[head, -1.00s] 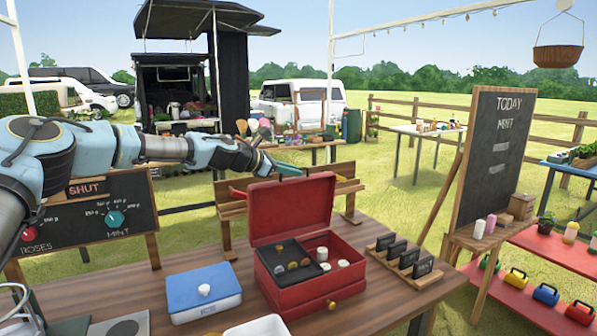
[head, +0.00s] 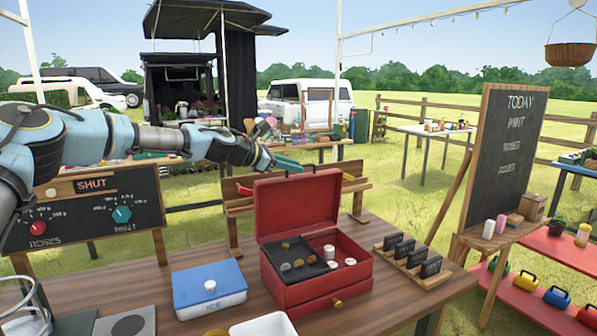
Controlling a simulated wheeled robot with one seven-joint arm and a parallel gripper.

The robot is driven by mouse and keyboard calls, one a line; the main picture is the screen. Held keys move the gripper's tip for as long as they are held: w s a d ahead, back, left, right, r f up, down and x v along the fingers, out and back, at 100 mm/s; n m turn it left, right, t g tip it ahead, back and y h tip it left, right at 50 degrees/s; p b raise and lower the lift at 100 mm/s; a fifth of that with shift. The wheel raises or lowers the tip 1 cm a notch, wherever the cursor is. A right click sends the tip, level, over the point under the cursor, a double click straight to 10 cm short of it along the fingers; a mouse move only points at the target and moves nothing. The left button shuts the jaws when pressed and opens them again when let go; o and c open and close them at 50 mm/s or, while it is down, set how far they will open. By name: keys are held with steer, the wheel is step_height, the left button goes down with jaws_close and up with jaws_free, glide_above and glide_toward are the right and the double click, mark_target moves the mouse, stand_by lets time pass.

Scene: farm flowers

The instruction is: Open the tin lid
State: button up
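A red tin (head: 335,287) stands on the wooden table. Its lid (head: 298,205) is up, tilted back on the far side. Inside, a black tray (head: 300,262) holds several coins, and small white pieces lie beside it. A blue box (head: 209,287) marked ICE sits to the left, with its lid down and a white knob on top. My gripper (head: 292,164) has teal fingers and is just above and behind the top edge of the red lid in the picture. I see nothing held in it. I cannot tell whether it touches the lid or how far its fingers are apart.
A rack of black cards (head: 412,259) stands right of the tin. A white tray (head: 264,325) is at the front edge. A wooden shelf rack (head: 350,187) is behind the table. A chalkboard (head: 510,155) stands at right, and a dial board (head: 82,212) at left.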

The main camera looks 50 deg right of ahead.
steer(key=b+v, duration=0.2)
steer(key=v, duration=0.6)
steer(key=shift+b, duration=0.35)
steer(key=shift+a, duration=0.15)
steer(key=shift+c, duration=0.3)
